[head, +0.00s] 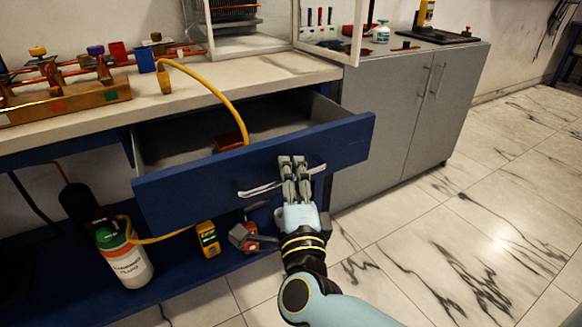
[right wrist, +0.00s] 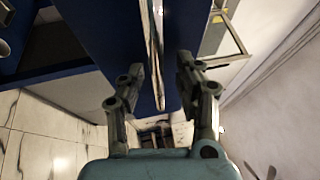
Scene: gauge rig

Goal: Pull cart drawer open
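The cart drawer (head: 180,199) stands pulled out from under the worktop, with its grey inside showing. Its blue front carries a silver bar handle (head: 262,189), also in the right wrist view (right wrist: 154,50). My right gripper (head: 293,160) is at the right half of this handle, fingers pointing at the drawer front. In the right wrist view, its two fingers (right wrist: 160,68) stand apart with the handle between them; a gap shows beside the bar, and I see no clear grip. My left gripper is not in view.
A yellow hose (head: 212,87) hangs from the worktop (head: 270,72) to the drawer. A white and green bottle (head: 126,262) and a yellow meter (head: 208,238) stand on the blue shelf below. A grey cabinet (head: 405,115) is at right. The marble floor (head: 480,220) is clear at right.

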